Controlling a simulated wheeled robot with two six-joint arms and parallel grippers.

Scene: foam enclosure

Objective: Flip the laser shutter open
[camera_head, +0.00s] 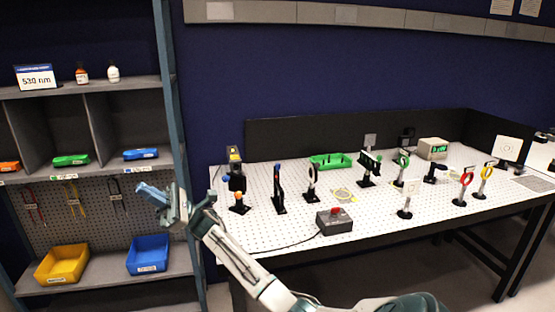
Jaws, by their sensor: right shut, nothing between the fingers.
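A black laser-like unit with a yellow label (235,172) stands at the left end of the white perforated optical table. Just right of it is an upright black post mount with a blue top (278,186), which may be the laser shutter; its flap position is too small to tell. My right gripper (147,192) is shut and empty, in front of the shelving, left of the table and well apart from the optics. My left gripper is out of view.
A grey box with a red button (334,220) sits at the table's (275,235) front edge, with a cable. Several post-mounted optics, a green tray (331,161) and a display unit (433,149) stand further right. Shelving (90,175) at left holds a yellow bin (62,263) and a blue bin (148,254).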

